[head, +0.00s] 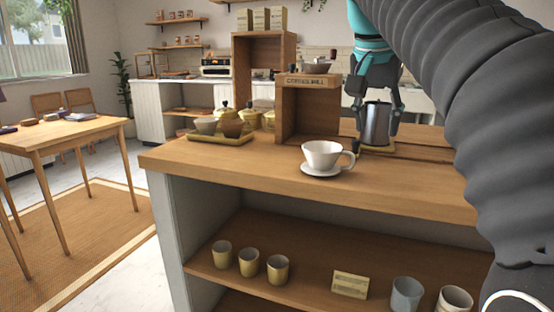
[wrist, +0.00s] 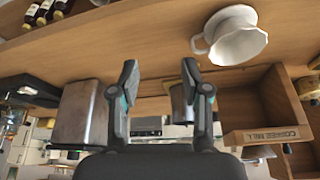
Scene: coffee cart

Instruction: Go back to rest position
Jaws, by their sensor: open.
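My gripper (head: 376,112) hangs over the right part of the wooden counter, fingers pointing down. It also shows in the wrist view (wrist: 160,76), its two fingers apart with nothing held between them. A metal cup (head: 376,126) stands upright on a small tan mat (head: 374,149). In the head view the fingers overlap the cup's sides. In the wrist view the cup (wrist: 180,104) appears beyond the right finger, partly hidden by it, so it looks apart from the jaws. My dark ribbed arm crosses the head view's right side.
A white cup-shaped dripper (head: 322,155) stands on the counter (head: 240,165) front, left of my gripper. The wooden coffee mill box (head: 308,82) stands behind it. A tray (head: 205,138) with pots is at the left. A square metal container (wrist: 84,115) shows in the wrist view.

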